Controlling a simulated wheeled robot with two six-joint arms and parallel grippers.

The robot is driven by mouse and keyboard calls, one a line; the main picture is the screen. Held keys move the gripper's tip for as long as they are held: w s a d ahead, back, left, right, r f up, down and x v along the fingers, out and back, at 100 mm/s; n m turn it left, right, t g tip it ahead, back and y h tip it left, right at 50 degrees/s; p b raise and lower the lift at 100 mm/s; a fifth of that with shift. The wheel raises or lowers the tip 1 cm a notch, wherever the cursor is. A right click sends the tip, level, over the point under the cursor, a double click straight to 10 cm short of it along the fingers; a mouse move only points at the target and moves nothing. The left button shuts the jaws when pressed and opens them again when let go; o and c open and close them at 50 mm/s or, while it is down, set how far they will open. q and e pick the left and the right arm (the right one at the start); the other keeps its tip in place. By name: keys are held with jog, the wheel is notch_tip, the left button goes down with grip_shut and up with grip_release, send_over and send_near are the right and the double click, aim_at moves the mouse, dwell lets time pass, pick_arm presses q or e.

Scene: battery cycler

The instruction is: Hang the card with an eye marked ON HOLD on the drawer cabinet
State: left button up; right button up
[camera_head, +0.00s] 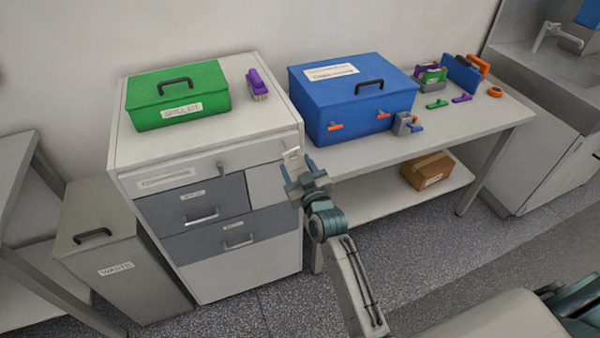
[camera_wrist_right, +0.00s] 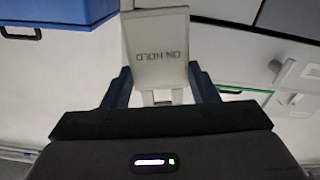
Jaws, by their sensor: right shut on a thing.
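The white card marked ON HOLD (camera_wrist_right: 157,45) is between the fingers of my right gripper (camera_wrist_right: 160,92) in the right wrist view, with its lettering upside down. In the head view the card (camera_head: 291,157) is a small pale piece above my right gripper (camera_head: 298,176). The gripper is shut on it, in front of the right edge of the drawer cabinet (camera_head: 245,268). The card's eye cannot be made out. My left gripper is not in view.
A green box (camera_head: 150,112) and a purple brush (camera_head: 257,82) stand on the cabinet. A blue box (camera_head: 330,105) stands on the bench to the right, with small tools beyond it. A grey waste bin (camera_head: 110,245) stands left of the cabinet. The floor in front is clear.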

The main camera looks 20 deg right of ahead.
jog(key=shift+w+f+b, duration=0.15)
jog(key=shift+w+b, duration=0.2)
jog(key=shift+w, duration=0.55)
jog(key=shift+w+f+b, duration=0.1)
jog(key=shift+w+b, duration=0.25)
jog(key=shift+w, duration=0.55)
jog(key=shift+w+f, duration=0.4)
jog(key=shift+w, duration=0.15)
jog(key=o, duration=1)
jog(key=shift+o, duration=0.2)
